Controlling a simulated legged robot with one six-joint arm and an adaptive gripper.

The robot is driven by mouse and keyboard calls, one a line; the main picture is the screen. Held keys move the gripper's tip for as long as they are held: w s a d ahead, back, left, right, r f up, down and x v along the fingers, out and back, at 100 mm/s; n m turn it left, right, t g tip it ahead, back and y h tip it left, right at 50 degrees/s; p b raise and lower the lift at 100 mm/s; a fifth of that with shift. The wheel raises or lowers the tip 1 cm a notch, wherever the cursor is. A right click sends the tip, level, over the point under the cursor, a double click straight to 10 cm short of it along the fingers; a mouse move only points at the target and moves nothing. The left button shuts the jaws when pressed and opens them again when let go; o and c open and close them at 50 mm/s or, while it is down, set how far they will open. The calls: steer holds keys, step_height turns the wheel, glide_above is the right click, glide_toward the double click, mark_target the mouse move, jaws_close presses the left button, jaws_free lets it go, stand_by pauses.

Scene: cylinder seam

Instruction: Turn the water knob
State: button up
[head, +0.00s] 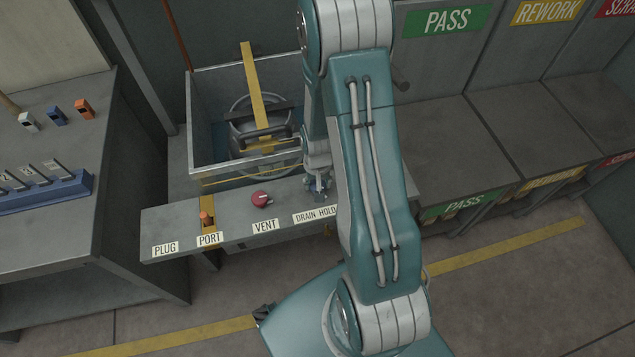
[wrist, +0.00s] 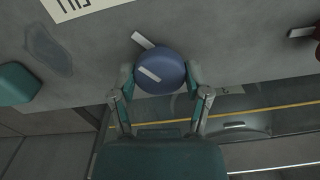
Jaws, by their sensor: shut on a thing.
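In the wrist view a round blue knob (wrist: 165,80), most likely the water knob, sits on the grey panel. A white pointer line on its face slants down to the right. A separate white mark (wrist: 143,40) lies on the panel just above it. My gripper (wrist: 160,82) is shut on the knob, one finger touching each side. In the head view my gripper (head: 318,186) is low at the shelf, beside the DRAIN HOLD label. My arm hides much of that area, and I cannot make out the blue knob there.
A red knob (head: 262,199) stands above the VENT label, and an orange fitting (head: 206,217) above PORT. Behind the shelf is an open metal tank (head: 180,125) with a yellow strap over a round vessel. A teal block (wrist: 14,84) is at the wrist view's left.

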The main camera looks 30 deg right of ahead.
steer(key=o, duration=1.1)
step_height(320, 180, up, 12)
steer(key=shift+f, duration=0.1)
stand_by(0.4)
steer(key=s+a+r+n+t, duration=0.1)
steer(key=s+a+r+t, duration=0.1)
steer(key=r, duration=0.6)
steer(key=s+a+r+n+t, duration=0.1)
steer(key=s+a+r+n, duration=0.1)
steer(key=s+a+r, duration=0.3)
steer(key=s+a+r+n+t, duration=0.2)
steer(key=s+a+r, duration=0.2)
steer(key=r, duration=0.7)
steer(key=shift+s+r+t, duration=0.15)
steer(key=shift+s, duration=0.35)
steer(key=shift+s+r+t, duration=0.15)
steer(key=shift+s, duration=0.3)
